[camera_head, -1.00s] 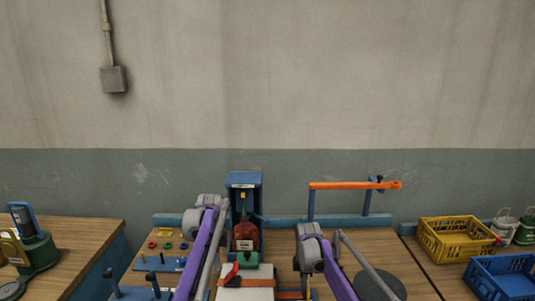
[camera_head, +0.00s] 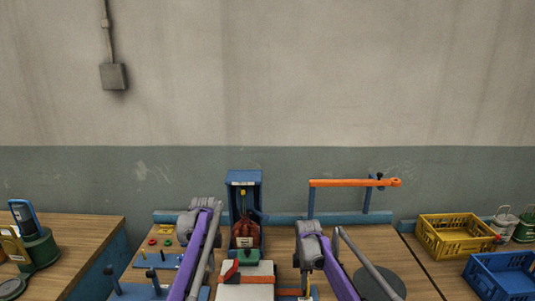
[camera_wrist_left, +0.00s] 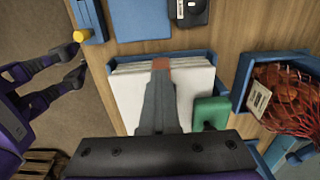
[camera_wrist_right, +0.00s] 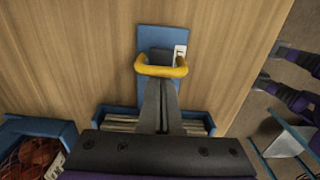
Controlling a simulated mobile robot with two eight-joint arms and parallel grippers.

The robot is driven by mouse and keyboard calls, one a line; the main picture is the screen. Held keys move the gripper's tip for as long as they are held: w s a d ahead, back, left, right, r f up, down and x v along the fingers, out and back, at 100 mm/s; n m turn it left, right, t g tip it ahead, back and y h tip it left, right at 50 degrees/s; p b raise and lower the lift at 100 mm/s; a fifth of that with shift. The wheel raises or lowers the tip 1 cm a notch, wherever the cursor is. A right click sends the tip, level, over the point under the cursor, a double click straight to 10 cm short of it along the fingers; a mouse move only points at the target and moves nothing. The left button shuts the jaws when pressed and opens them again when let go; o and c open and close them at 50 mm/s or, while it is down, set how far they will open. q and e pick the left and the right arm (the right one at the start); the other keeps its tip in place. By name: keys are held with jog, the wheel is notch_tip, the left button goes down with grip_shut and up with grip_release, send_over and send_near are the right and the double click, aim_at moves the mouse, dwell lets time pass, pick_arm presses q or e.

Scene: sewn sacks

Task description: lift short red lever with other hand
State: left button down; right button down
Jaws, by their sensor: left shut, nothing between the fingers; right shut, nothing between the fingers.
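A small red piece (camera_head: 231,270), which may be the short red lever, stands beside the green block (camera_head: 248,257) by the white stack in the head view. The green block also shows in the left wrist view (camera_wrist_left: 210,113). My left gripper (camera_wrist_left: 162,66) is shut over the white stack (camera_wrist_left: 193,90), left of the green block. A reddish patch lies at its fingertips; I cannot tell whether it is the lever. My right gripper (camera_wrist_right: 161,82) is shut and empty, its tips at a yellow loop handle (camera_wrist_right: 162,70) on a blue plate. Both fingertips are hard to make out in the head view.
A red mesh bag of brown contents (camera_head: 245,235) hangs in a blue frame (camera_head: 243,178) behind the green block. An orange bar (camera_head: 350,184) spans the back right. Yellow (camera_head: 455,238) and blue (camera_head: 497,281) crates stand on the right table.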

pick_arm(q)
jog(key=shift+a+f, duration=0.15)
jog(key=shift+a+f, duration=0.3)
jog(key=shift+f, duration=0.25)
jog(key=shift+f, duration=0.15)
jog(key=shift+a+f, duration=0.15)
jog(key=shift+f, duration=0.45)
jog(key=shift+f, duration=0.1)
jog(key=shift+f, duration=0.65)
jog(key=shift+f, duration=0.1)
